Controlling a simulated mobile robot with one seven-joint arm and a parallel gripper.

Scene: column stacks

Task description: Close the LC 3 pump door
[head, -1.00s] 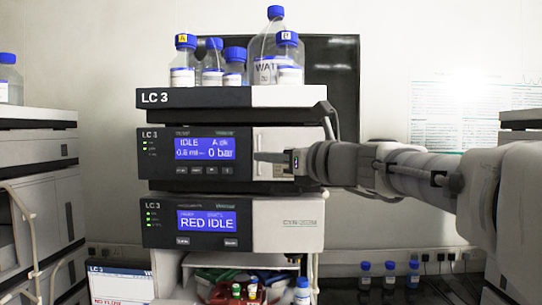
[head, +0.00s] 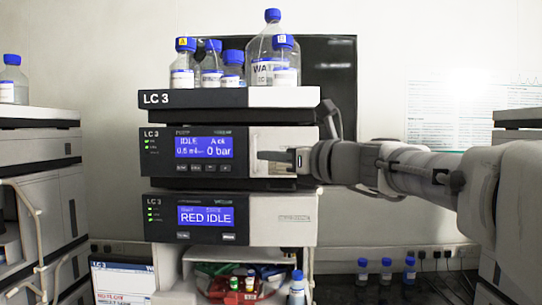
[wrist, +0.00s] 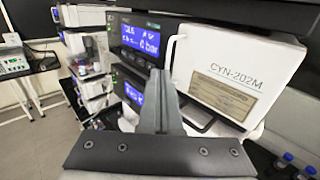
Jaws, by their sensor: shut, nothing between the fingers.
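The LC 3 pump module (head: 160,166) is the middle unit of the stack, with a blue display reading IDLE and 0 bar. Its white door (head: 285,137) is at the right of the display. It looks nearly flush in the head view; I cannot tell whether it is fully closed. In the wrist view a white panel (wrist: 215,58) marked CYN-202M stands right of the displays. My gripper (head: 260,155) is shut and empty, its fingers pointing left in front of the door. In the wrist view the fingers (wrist: 159,75) overlap the panel's lower left; contact cannot be told.
Blue-capped bottles (head: 272,45) stand on the top tray (head: 210,97). The lower LC 3 unit (head: 165,217) shows RED IDLE, above an open bay with vials. Another stack (head: 40,150) stands at left. Small bottles (head: 386,272) stand on the bench at right.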

